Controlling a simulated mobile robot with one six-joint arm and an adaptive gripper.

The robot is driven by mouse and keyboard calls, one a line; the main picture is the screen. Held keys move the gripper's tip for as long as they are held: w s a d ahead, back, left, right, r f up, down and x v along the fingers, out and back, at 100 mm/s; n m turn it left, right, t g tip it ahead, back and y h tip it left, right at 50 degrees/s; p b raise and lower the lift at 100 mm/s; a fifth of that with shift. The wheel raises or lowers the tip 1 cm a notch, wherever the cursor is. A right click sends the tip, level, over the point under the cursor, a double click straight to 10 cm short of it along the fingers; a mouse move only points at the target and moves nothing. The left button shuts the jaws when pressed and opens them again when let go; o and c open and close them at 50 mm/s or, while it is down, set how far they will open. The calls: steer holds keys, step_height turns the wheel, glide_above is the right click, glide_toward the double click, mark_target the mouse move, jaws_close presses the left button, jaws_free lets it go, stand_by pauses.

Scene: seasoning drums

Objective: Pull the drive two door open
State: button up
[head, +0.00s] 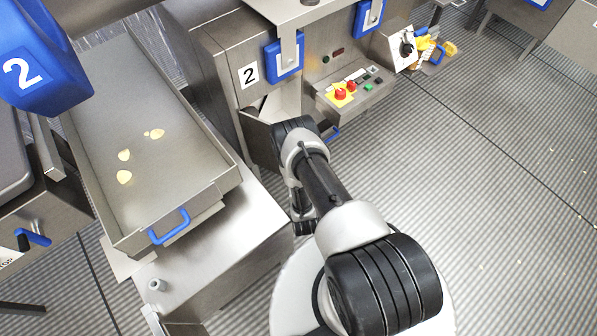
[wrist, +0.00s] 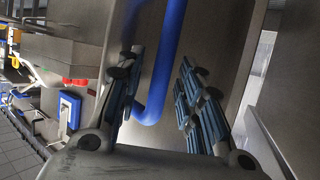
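The drive two door (head: 258,137) is a grey metal panel low on the cabinet under the "2" label. It appears to stand somewhat out from the cabinet, with an opening showing above it. A blue handle (head: 332,133) shows just right of my wrist in the head view. In the wrist view, a blue bar handle (wrist: 166,65) runs down between the two fingers of my gripper (wrist: 160,72). The fingers are spread, with gaps to the bar, the left finger nearer. My wrist hides the fingers in the head view.
A steel tray (head: 160,170) with several yellowish pieces and a blue handle stands at left. A control box (head: 352,92) with red and green buttons is right of the door. A blue drum part (head: 40,65) marked 2 hangs upper left. Striped floor is clear at right.

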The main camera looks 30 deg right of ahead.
steer(key=shift+r, duration=0.1)
steer(key=r, duration=0.9)
steer(key=shift+w+r, duration=0.1)
steer(key=shift+w, duration=0.1)
steer(key=shift+s+r, duration=0.15)
steer(key=shift+r, duration=0.2)
steer(key=shift+c, duration=0.2)
